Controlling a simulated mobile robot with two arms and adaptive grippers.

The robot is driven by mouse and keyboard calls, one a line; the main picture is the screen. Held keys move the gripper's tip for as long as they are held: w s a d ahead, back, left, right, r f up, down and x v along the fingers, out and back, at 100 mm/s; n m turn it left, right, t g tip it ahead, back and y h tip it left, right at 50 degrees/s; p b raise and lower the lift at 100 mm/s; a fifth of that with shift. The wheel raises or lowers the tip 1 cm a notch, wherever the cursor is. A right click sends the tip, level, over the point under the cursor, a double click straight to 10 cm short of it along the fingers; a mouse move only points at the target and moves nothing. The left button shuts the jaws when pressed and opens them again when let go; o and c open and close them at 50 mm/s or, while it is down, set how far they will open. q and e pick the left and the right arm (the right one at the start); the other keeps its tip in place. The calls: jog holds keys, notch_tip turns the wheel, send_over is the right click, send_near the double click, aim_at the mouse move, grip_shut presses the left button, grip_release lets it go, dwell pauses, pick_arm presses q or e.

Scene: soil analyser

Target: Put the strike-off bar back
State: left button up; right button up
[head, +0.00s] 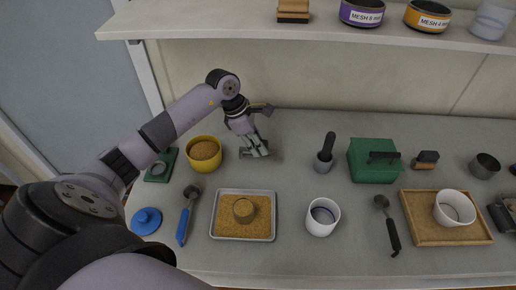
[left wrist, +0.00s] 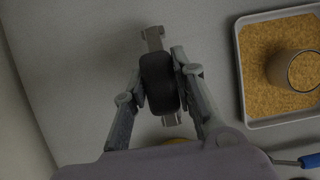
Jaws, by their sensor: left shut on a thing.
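The strike-off bar (left wrist: 159,82) has a dark rounded grip and pale metal ends. It shows in the left wrist view between the two fingers of my left gripper (left wrist: 160,90), which is shut on its grip. In the head view my left gripper (head: 255,148) points down over the rear of the bench, right of the yellow pot. There the fingers largely hide the bar. I cannot tell whether the bar touches the bench. My right gripper is not in view.
A yellow pot (head: 204,153) of grain stands left of the gripper. A metal tray (head: 215,225) holds grain and a ring. A black-handled tool (head: 325,150), white cup (head: 320,217) and green box (head: 372,162) stand to the right. A shelf (head: 210,22) overhangs the back. Bench between gripper and black-handled tool is clear.

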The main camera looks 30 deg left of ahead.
pick_arm(q)
jog(key=shift+s+f, duration=0.1)
jog(key=shift+f, duration=0.55)
notch_tip(320, 180, down, 2)
jog(key=shift+f+p, duration=0.2)
jog(key=shift+p, duration=0.3)
jog(key=shift+f, duration=0.15)
jog(key=o, duration=1)
jog(key=shift+o, duration=0.2)
jog(key=shift+a+r, duration=0.1)
jog(key=shift+r, duration=0.2)
jog(key=b+v, duration=0.2)
jog(key=v, duration=0.9)
jog(key=shift+s+r+b, duration=0.1)
jog(key=shift+r+b, duration=0.2)
jog(key=shift+b, duration=0.1)
